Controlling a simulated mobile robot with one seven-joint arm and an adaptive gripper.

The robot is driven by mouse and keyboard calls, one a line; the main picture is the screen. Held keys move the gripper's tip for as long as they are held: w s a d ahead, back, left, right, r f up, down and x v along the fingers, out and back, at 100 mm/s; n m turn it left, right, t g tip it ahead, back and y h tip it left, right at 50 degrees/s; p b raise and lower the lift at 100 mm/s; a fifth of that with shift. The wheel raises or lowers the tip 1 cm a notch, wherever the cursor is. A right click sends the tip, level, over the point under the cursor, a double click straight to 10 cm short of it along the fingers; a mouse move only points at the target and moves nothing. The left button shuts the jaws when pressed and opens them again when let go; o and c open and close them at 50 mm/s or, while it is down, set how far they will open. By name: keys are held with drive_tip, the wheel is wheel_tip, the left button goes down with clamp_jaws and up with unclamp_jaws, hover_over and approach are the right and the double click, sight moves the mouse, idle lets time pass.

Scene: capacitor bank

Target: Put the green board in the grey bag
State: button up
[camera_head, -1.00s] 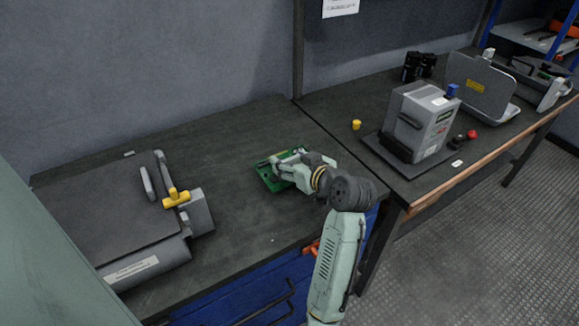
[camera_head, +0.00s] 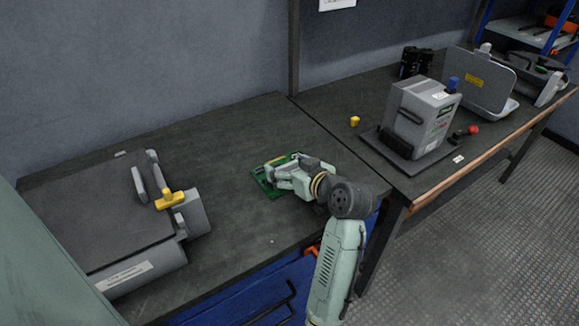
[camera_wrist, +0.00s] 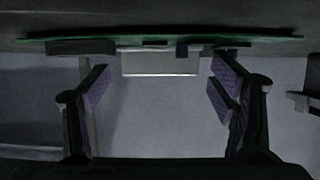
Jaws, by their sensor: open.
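The green board (camera_head: 260,186) lies on the dark bench top near its middle, partly hidden by my gripper (camera_head: 274,174), which is low over it. In the wrist view the board (camera_wrist: 270,38) is a thin green strip, seen nearly edge-on across the top. My gripper's purple-padded fingers (camera_wrist: 158,85) are apart, with a light block (camera_wrist: 160,63) showing between them beyond. Whether they touch the board I cannot tell.
A yellow T-shaped handle (camera_head: 168,200) stands at the bag-like object's right side. On the right bench are a grey box unit (camera_head: 422,118), a small yellow piece (camera_head: 354,121), a red knob (camera_head: 473,129) and an upright grey panel (camera_head: 480,82). The bench behind the board is clear.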

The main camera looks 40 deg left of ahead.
drive_tip(key=shift+r, duration=0.2)
drive_tip(key=b+v, duration=0.1)
drive_tip(key=v, duration=1.1)
drive_tip(key=shift+f, duration=0.1)
